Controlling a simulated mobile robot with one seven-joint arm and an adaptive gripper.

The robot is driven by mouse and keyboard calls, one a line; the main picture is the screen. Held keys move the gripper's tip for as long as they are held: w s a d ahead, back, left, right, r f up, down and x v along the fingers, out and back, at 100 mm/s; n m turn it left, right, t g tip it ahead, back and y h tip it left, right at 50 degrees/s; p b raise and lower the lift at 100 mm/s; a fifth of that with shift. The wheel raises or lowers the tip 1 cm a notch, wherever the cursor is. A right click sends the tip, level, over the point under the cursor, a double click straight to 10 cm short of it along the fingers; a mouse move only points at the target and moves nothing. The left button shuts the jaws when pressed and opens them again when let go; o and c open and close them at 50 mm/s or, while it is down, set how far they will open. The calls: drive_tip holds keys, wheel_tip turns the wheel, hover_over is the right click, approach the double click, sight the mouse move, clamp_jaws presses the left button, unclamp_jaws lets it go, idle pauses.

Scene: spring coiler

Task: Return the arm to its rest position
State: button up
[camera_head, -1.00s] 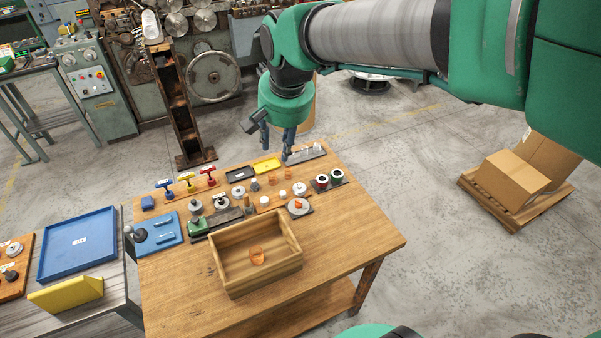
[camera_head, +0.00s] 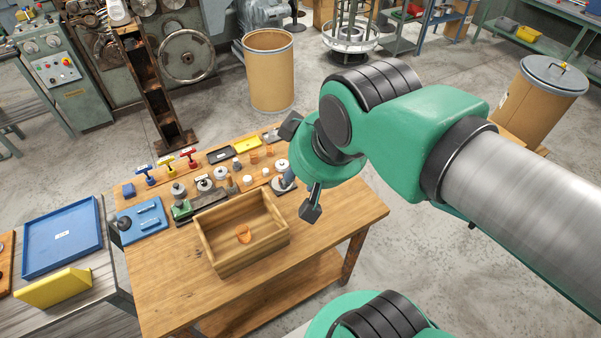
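My arm comes in from the right, with its green wrist over the right end of the wooden workbench (camera_head: 345,205). Dark blocks stick out at the upper left and bottom of the wrist.
Blue (camera_head: 62,236), black (camera_head: 221,155) and yellow (camera_head: 246,144) trays lie around. A cardboard drum (camera_head: 269,75) stands behind. A lidded drum (camera_head: 540,100) stands at right.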

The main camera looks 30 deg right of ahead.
drive_tip(key=shift+f+b, duration=1.25)
drive_tip(key=shift+b, duration=0.05)
idle(0.7)
